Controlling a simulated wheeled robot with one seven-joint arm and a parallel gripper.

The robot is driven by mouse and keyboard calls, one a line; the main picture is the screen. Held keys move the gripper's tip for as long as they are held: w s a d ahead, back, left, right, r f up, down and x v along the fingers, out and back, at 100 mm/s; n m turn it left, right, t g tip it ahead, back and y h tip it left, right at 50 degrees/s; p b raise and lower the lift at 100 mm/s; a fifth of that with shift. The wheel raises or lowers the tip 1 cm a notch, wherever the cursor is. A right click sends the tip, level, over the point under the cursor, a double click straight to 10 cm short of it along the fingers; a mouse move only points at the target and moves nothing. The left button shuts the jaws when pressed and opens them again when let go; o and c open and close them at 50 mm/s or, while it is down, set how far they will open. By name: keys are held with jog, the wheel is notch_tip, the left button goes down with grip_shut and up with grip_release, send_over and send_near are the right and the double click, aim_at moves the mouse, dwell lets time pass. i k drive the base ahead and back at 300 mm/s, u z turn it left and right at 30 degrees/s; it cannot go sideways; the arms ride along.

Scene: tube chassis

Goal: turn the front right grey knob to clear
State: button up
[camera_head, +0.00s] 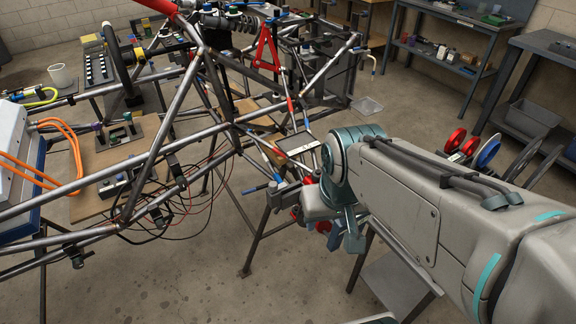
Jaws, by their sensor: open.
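My arm reaches in from the right edge to the middle of the picture. My gripper (343,238) hangs below the teal wrist joint, partly hidden by the wrist. One teal finger shows; the other is hard to make out. The jaws are open, and I see nothing held in them. The gripper appears just right of the tube chassis (165,135); I cannot tell how far it is from it in depth. I cannot clearly make out the front right grey knob; it may be too small or hidden behind my arm.
A wooden board (118,160) with small devices lies inside the frame at left, with orange cables (60,165) beside it. Loose wires hang below the tubes. Red discs (456,140) and a blue disc (487,154) stand behind my arm. Bare floor (190,275) lies in front.

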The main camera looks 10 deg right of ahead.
aim_at(272, 186)
jog(key=z, duration=0.5)
jog(key=k, duration=1.25)
jog(key=u, duration=0.05)
jog(key=i, duration=0.75)
jog(key=u, duration=0.5)
